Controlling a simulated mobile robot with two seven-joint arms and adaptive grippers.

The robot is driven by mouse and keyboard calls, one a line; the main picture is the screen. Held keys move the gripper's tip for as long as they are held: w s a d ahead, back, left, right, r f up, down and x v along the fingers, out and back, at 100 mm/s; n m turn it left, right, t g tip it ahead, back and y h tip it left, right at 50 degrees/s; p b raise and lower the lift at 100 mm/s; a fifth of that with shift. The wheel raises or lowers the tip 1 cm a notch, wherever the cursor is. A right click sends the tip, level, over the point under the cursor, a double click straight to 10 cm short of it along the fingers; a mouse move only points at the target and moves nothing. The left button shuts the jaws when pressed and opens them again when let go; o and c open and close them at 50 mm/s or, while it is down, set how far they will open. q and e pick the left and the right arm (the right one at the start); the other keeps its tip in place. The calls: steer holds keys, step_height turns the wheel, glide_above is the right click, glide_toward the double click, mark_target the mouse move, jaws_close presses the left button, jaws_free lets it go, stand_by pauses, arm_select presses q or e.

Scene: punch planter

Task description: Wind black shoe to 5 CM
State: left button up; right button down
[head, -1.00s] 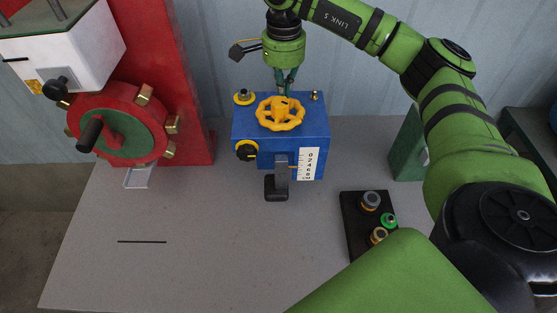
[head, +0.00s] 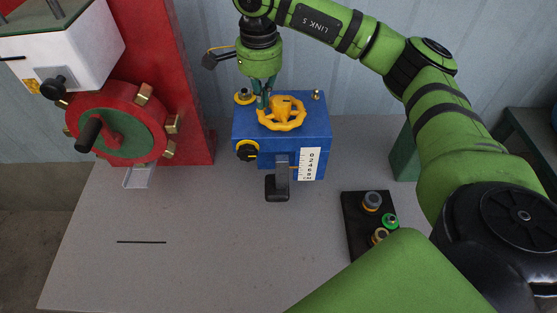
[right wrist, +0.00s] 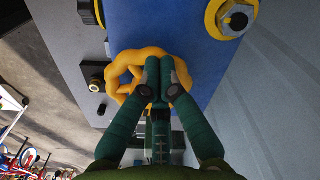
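The blue box (head: 310,130) stands at the back of the table with a yellow handwheel (head: 296,122) on top. The black shoe (head: 277,189) hangs at its front on a grey post, beside a white centimetre scale (head: 309,164). The shoe's exact reading is too small to tell. My right gripper (head: 263,106) points down at the left-back rim of the handwheel. In the right wrist view, its green fingers (right wrist: 160,72) are together, overlapping the yellow wheel (right wrist: 124,72); I cannot tell whether they touch it. My left gripper is out of view.
A red machine with a crank wheel (head: 118,130) stands at the left. A black panel with several knobs (head: 355,221) lies at the right front. A yellow-ringed knob (head: 244,96) sits near my gripper on the box.

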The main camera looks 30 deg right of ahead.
steer(key=shift+s+a+f, duration=0.55)
steer(key=shift+s+a, duration=0.1)
steer(key=shift+s, duration=0.1)
steer(key=shift+s+r, duration=0.1)
step_height(320, 180, up, 8)
steer(key=p, duration=0.5)
steer(key=shift+d+r, duration=0.15)
steer(key=shift+r, duration=0.1)
steer(key=shift+f, duration=0.1)
